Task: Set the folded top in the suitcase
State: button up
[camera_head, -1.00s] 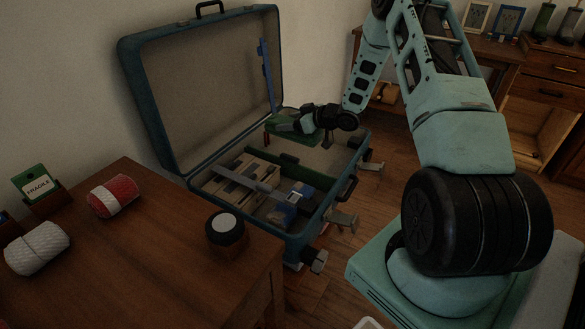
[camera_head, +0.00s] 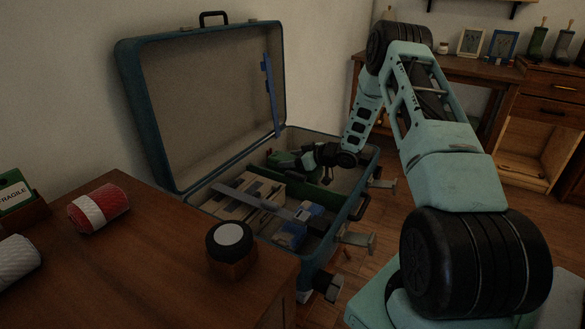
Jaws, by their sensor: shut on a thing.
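The open suitcase (camera_head: 152,141) stands beyond the wooden table, its lid leaning back against the wall. My gripper (camera_head: 300,160) is low inside the far right part of the suitcase. It is shut on a green folded top (camera_head: 284,160), which is partly hidden by the gripper and my wrist. Whether the top touches the suitcase floor I cannot tell. A green divider (camera_head: 318,195) runs across the inside. The near part holds pale folded items (camera_head: 237,203) and a blue bundle (camera_head: 294,233).
The wooden table (camera_head: 150,270) at the front left holds a red and white roll (camera_head: 98,208), a white roll (camera_head: 15,262), a FRAGILE box (camera_head: 14,194) and a round black object (camera_head: 229,241). A desk with picture frames (camera_head: 470,42) stands at the back right.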

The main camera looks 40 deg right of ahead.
aim_at(313, 176)
notch_tip(313, 176, down, 2)
jog(key=shift+f, duration=0.2)
jog(key=o, duration=1.1)
jog(key=shift+c, duration=0.2)
jog(key=shift+r, duration=0.1)
jog(key=p+v, duration=0.1)
jog(key=v, duration=0.6)
jog(key=shift+s+d, duration=0.1)
jog(key=shift+s, duration=0.15)
